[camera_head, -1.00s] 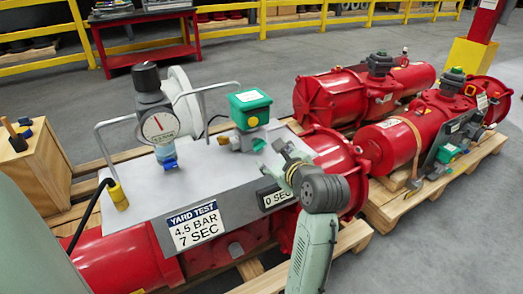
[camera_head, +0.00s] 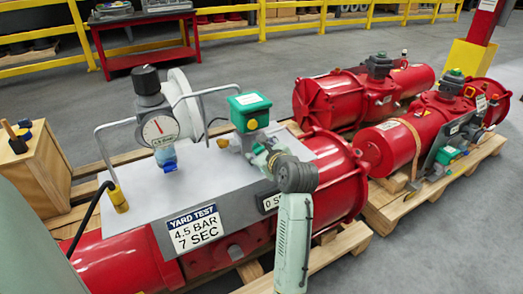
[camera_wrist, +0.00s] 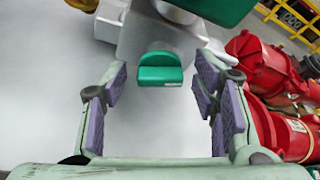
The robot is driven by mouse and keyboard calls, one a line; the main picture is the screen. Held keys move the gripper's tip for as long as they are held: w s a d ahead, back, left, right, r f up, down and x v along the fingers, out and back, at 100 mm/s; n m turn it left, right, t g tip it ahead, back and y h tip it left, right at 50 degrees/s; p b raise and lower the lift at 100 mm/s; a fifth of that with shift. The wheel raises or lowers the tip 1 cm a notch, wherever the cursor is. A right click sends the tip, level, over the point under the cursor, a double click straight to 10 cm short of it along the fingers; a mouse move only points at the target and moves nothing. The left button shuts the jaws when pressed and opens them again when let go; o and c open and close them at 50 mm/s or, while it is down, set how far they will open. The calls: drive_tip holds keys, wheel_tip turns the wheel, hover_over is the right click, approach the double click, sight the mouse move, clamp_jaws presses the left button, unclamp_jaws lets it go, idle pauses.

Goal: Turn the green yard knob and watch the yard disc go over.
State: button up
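The green knob (camera_wrist: 160,70) shows in the wrist view as a small rounded tab on a grey valve body. My gripper (camera_wrist: 159,82) is open, with one purple-padded finger on each side of the knob and a gap on both sides. In the head view my gripper (camera_head: 262,153) is at the valve body below a green box (camera_head: 249,104) with a white label.
A "YARD TEST 4.5 BAR 7 SEC" sign (camera_head: 196,229) is on the grey plate's front. Bent metal rails (camera_head: 112,127) rise beside the gauge. Red actuators (camera_head: 355,95) lie on pallets at right. A wooden box (camera_head: 42,165) stands left.

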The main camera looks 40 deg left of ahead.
drive_tip(key=c, duration=1)
drive_tip(key=shift+s+n+t+p, duration=0.1)
drive_tip(key=shift+n+t+p, duration=0.4)
drive_tip(key=shift+n+p, duration=0.1)
drive_tip(key=shift+c, duration=0.4)
drive_tip(key=shift+f+n, duration=0.1)
drive_tip(key=shift+n, duration=0.3)
drive_tip(key=o, duration=1.2)
drive_tip(key=shift+c, duration=0.2)
